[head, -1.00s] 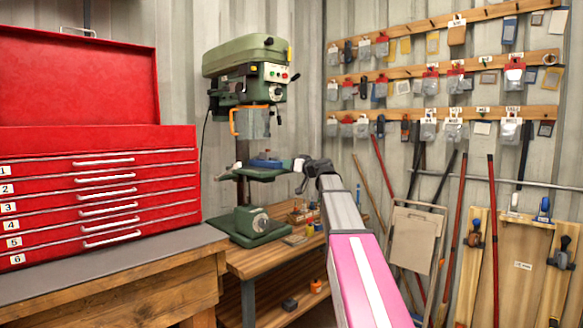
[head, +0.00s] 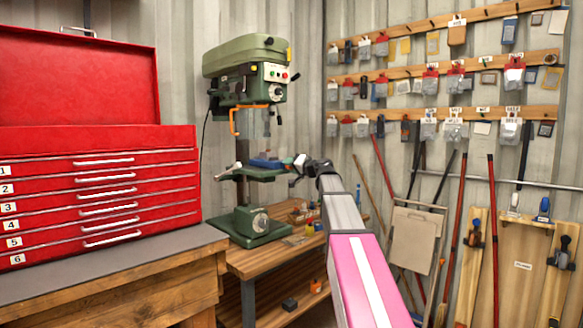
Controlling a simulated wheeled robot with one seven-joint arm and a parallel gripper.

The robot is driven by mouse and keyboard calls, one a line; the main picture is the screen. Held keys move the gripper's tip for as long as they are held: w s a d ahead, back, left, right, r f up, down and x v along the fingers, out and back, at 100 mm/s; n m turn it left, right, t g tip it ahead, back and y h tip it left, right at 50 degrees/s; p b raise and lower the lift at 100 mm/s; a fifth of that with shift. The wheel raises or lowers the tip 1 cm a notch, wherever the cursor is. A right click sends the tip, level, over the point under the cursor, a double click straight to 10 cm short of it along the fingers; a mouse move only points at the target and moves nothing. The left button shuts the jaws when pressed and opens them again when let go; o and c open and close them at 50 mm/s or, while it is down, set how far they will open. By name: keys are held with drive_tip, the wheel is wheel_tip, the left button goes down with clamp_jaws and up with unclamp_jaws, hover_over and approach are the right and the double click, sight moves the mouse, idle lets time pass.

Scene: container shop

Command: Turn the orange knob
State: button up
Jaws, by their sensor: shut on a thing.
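A green drill press (head: 246,72) stands on the wooden bench, with an orange bracket (head: 236,123) around its spindle area. A blue vise-like part (head: 266,163) sits on its work table. A silver lever (head: 234,168) sticks out at the table's left. My gripper (head: 299,168) is at the right side of this table. Its jaws are shut on a small part there, mostly hidden by the fingers. A pale end (head: 299,161) shows beside the fingertips. I cannot make out an orange knob clearly; it may be the part hidden in the jaws.
A red tool chest (head: 100,190) stands on the grey-topped bench at left. The wooden bench (head: 270,258) under the press holds small loose items at its right. Long-handled tools and a folded board (head: 415,240) lean on the right wall, below hanging packets.

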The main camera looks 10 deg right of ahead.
drive_tip(key=m, duration=2.3)
drive_tip(key=shift+m, duration=0.3)
drive_tip(key=shift+f, duration=0.1)
drive_tip(key=o, duration=0.9)
drive_tip(key=v, duration=1.1)
drive_tip(key=shift+a, duration=0.1)
